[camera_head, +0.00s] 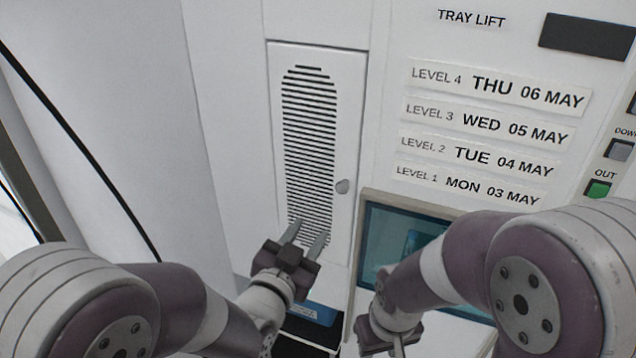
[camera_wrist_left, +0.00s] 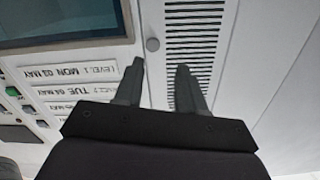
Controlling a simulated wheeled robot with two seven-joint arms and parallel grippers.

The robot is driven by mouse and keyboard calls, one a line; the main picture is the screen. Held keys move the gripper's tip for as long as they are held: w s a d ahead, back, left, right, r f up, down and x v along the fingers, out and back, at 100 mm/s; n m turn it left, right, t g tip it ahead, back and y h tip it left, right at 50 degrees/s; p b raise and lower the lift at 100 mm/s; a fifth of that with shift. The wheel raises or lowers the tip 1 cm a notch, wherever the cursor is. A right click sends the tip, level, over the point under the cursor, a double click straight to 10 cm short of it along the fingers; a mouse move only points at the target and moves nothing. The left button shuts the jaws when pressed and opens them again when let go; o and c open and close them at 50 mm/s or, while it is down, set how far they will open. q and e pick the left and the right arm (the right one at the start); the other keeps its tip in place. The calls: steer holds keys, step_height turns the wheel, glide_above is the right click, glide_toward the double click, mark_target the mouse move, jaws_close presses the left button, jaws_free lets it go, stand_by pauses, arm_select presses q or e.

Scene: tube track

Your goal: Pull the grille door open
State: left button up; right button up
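The grille door (camera_head: 345,120) is a white panel with dark horizontal slots, and it looks closed in its frame. A small round grey knob (camera_head: 342,186) sits near its right edge. In the left wrist view the knob (camera_wrist_left: 152,44) is beyond the fingertips, and the slotted door (camera_wrist_left: 228,40) fills the upper right. My left gripper (camera_head: 307,230) is open and empty in front of the door's lower part, below the knob. It also shows in the left wrist view (camera_wrist_left: 160,70), fingers apart.
Right of the door is the tray lift panel with level labels (camera_head: 490,140), a green button (camera_head: 598,188) and a dark display (camera_head: 585,36). A window with a beige frame (camera_head: 385,235) lies below the labels. A black cable (camera_head: 80,140) hangs at the left.

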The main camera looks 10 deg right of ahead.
mark_target(341, 190)
arm_select(q)
steer(key=p+x, duration=0.1)
steer(key=x, duration=0.2)
steer(key=r+p+x, duration=0.1)
steer(key=p+x, duration=0.1)
steer(key=x, duration=0.2)
steer(key=d+p+x, duration=0.1)
steer(key=p+x, duration=0.1)
steer(key=x, duration=0.2)
steer(key=shift+s+a+r, duration=0.1)
steer(key=shift+s+r, duration=0.15)
steer(key=shift+s, duration=0.05)
steer(key=shift+w+d, duration=0.2)
steer(key=shift+d, duration=0.45)
steer(key=shift+w+a+f, duration=0.1)
steer(key=shift+w+a, duration=0.05)
steer(key=shift+w, duration=0.15)
steer(key=shift+c, duration=0.9)
jaws_close()
arm_select(e)
steer(key=r, duration=0.3)
steer(key=s+d+r, duration=0.1)
steer(key=r, duration=0.1)
steer(key=shift+r, duration=0.2)
